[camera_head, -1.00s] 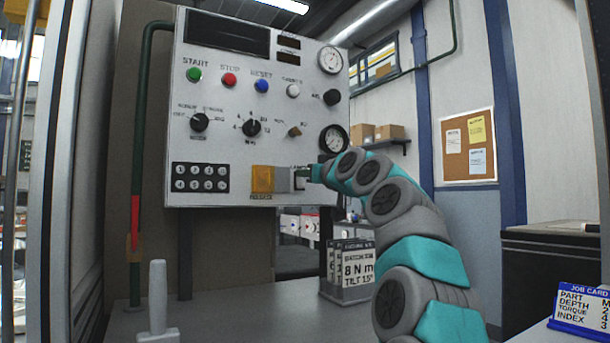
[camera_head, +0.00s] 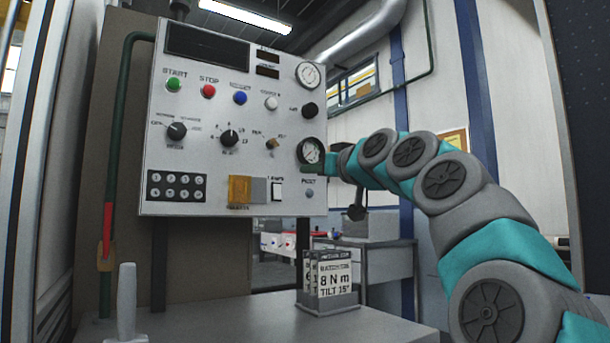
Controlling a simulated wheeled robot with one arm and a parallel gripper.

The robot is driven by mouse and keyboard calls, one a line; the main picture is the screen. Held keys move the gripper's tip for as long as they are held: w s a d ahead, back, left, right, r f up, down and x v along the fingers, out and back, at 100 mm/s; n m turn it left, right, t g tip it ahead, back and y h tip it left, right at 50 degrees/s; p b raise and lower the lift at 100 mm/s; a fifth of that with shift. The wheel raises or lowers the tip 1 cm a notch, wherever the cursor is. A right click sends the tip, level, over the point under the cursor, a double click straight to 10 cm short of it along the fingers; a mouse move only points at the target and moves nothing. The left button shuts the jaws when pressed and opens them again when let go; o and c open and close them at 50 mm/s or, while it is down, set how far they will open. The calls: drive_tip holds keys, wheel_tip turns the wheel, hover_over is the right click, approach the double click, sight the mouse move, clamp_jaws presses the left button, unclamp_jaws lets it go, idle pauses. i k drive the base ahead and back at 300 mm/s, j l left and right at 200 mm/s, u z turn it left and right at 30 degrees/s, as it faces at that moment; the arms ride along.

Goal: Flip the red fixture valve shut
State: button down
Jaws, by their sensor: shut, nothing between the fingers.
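The red valve handle (camera_head: 107,224) is on the green pipe (camera_head: 118,125) at the left of the control panel. It stands upright, in line with the pipe, above a brass-coloured valve body (camera_head: 106,256). My gripper (camera_head: 311,168) is at the thin end of my arm, in front of the panel's right edge by the lower gauge. It is shut and looks empty; its fingers are small and hard to make out. It is far to the right of the valve, apart from it.
The control panel (camera_head: 215,110) with buttons and knobs lies between my gripper and the valve. A pale upright handle (camera_head: 126,303) stands on the bench (camera_head: 235,318) just right of the pipe's foot. A sign stand (camera_head: 328,283) is on the bench's right part. The bench middle is clear.

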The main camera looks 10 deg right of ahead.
sight(105, 258)
drive_tip(key=k+l, duration=0.25)
drive_tip(key=k, duration=0.25)
drive_tip(key=k+l, duration=0.2)
drive_tip(key=k, duration=0.25)
